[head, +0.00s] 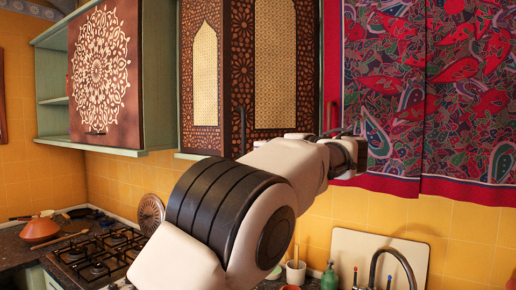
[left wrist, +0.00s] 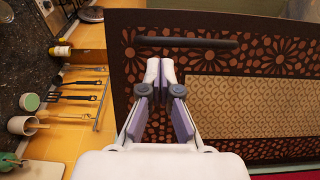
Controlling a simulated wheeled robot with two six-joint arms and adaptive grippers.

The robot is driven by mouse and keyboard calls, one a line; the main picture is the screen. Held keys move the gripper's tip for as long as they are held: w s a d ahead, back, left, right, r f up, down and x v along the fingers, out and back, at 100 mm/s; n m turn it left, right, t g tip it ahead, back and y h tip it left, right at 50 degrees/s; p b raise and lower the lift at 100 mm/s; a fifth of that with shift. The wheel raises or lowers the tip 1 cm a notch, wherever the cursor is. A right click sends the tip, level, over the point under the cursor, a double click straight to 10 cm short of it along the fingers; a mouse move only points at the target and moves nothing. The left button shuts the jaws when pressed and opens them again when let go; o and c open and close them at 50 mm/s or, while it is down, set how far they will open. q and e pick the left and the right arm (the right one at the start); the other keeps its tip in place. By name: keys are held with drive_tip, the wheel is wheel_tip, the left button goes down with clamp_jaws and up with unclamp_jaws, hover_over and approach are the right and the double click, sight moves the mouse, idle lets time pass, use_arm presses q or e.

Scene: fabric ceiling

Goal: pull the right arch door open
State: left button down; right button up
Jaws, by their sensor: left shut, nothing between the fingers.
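The right arch door (head: 288,65) is dark brown with a patterned frame and a pale gold arch panel. In the left wrist view the handle (left wrist: 187,43) lies across the top, beside the gold panel (left wrist: 245,108). My left gripper (left wrist: 160,72) is shut and empty, its fingertips beside the handle near its lower end, not around it. Any contact cannot be told. In the head view my arm hides most of this gripper. My right gripper is not in view.
The left arch door (head: 205,75) adjoins on the left. A red patterned cloth (head: 430,90) hangs over the cabinet to the right. An open green cabinet (head: 52,85) is at far left. Below are a gas hob (head: 100,255), a tap (head: 390,262) and hanging utensils (left wrist: 80,97).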

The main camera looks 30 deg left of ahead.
use_arm(q)
drive_tip(key=shift+d+f, duration=0.15)
drive_tip(key=shift+d, duration=1)
idle(0.5)
